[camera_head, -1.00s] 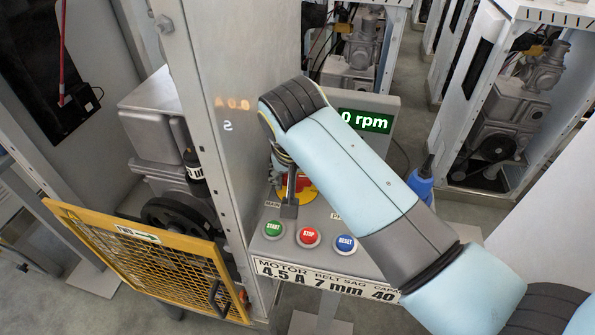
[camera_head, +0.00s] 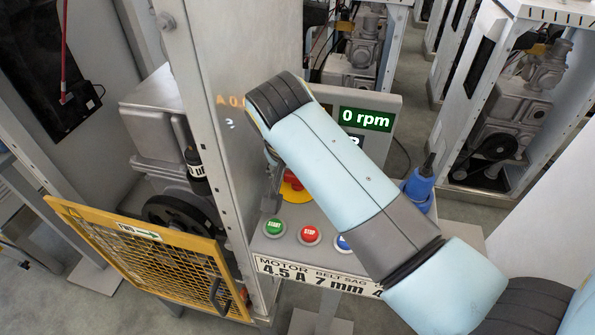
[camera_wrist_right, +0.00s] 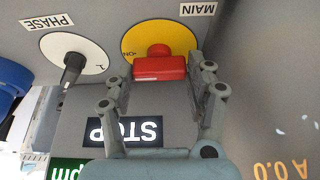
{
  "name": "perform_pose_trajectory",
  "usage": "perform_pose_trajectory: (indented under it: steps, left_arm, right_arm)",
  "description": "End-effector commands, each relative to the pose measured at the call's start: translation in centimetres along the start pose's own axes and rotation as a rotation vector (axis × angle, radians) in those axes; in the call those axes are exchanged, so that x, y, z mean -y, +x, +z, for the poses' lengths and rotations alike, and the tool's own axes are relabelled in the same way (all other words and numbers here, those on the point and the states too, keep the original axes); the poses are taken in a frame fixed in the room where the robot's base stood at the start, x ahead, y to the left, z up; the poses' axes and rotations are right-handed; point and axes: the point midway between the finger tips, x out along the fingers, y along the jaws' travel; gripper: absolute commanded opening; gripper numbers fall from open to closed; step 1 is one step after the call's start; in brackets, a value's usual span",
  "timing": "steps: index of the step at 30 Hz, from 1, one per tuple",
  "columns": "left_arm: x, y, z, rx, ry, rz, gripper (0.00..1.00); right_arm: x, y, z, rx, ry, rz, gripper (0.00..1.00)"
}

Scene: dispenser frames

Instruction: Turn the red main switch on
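The red main switch (camera_wrist_right: 160,69) is a red bar handle with a round hub on a yellow disc (camera_wrist_right: 180,36), under a MAIN label. In the right wrist view, which shows it upside down, the handle lies crosswise and an ON mark shows at the disc's left. My right gripper (camera_wrist_right: 158,75) is open, with one finger on each side of the handle; small gaps show and I cannot see contact. In the head view my right arm hides most of the switch (camera_head: 291,182) and its disc. My left gripper is in neither view.
A PHASE selector (camera_wrist_right: 73,66) with a dark knob sits beside the switch. Green START (camera_head: 274,227) and red STOP (camera_head: 309,235) buttons are in front; a blue button is partly covered. The display (camera_head: 366,119) reads 0 rpm.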

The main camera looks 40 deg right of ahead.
Motion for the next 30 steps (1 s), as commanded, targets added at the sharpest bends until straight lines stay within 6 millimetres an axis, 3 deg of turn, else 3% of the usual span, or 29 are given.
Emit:
perform_pose_trajectory:
  steps: [5,20,26,30]
  left_arm:
    - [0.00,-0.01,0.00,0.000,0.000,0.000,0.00]
    - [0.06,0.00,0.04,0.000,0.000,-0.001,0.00]
    - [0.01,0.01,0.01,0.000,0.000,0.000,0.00]
    - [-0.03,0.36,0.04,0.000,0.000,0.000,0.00]
  right_arm:
    - [0.00,0.00,0.00,0.000,-0.001,0.000,0.77]
    - [-0.09,0.05,0.08,0.002,-0.027,-0.010,0.77]
    - [-0.31,0.08,0.01,0.000,-0.221,-0.089,0.77]
    - [-0.43,0.21,-0.03,-0.001,-0.444,-0.181,0.77]
